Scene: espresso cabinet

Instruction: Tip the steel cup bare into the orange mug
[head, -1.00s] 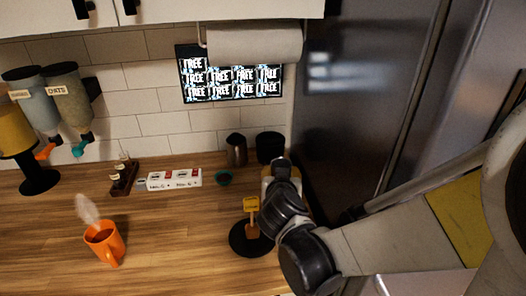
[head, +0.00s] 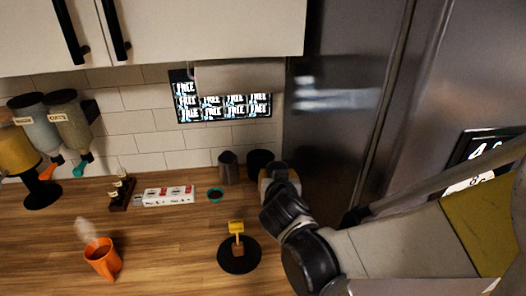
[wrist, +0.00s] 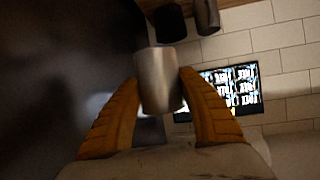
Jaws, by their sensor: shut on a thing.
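The orange mug (head: 103,260) stands on the counter at the lower left of the head view, with dark content and a pale wisp of steam above it. My gripper (wrist: 160,88) shows in the wrist view with its orange-brown fingers closed on both sides of the steel cup (wrist: 158,79). The cup's inside is not visible. In the head view my gripper (head: 277,178) is at the right of the counter, near the fridge, well right of the mug; the held cup is hidden there.
A steel pitcher (head: 228,169) and a black canister (head: 259,161) stand near the back wall. A round black mat (head: 239,263) with a yellow-topped tool (head: 237,230) lies between gripper and mug. The fridge (head: 340,110) borders the right.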

